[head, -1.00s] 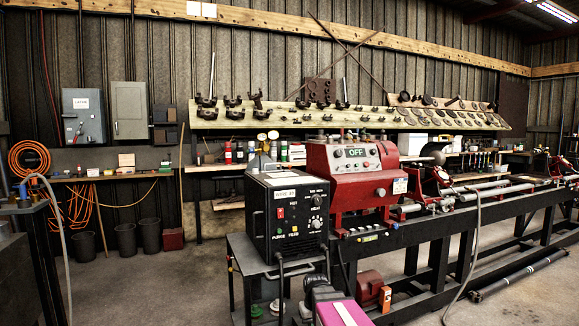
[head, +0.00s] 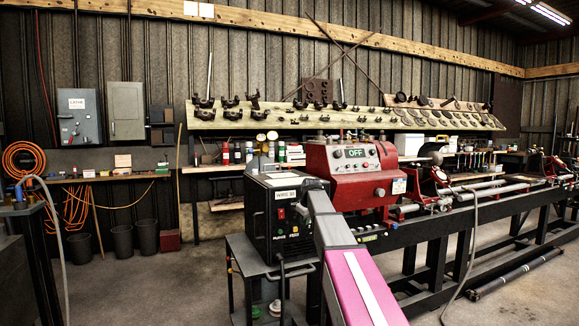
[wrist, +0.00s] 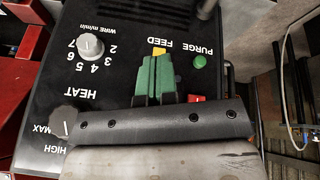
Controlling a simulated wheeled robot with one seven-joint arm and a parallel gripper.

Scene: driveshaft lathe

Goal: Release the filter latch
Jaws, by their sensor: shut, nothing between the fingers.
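No filter latch can be made out in either view. My gripper (wrist: 155,75) is shut and empty in the wrist view, its green fingertips together over the black control panel (wrist: 120,65). The tips are close to a yellow button (wrist: 159,51) by the FEED label; I cannot tell whether they touch it. A green PURGE button (wrist: 200,62) and a red control (wrist: 195,98) sit beside the fingers. In the head view my arm crosses the right side of the black wire-feed box (head: 268,220), and the fingers cannot be made out there.
A grey WIRE dial (wrist: 90,47) and a dark HEAT dial (wrist: 64,121) are on the panel. The red lathe headstock (head: 345,180) stands right behind the box. A black handle rail (head: 285,275) is in front. Floor (head: 140,285) to the left is open.

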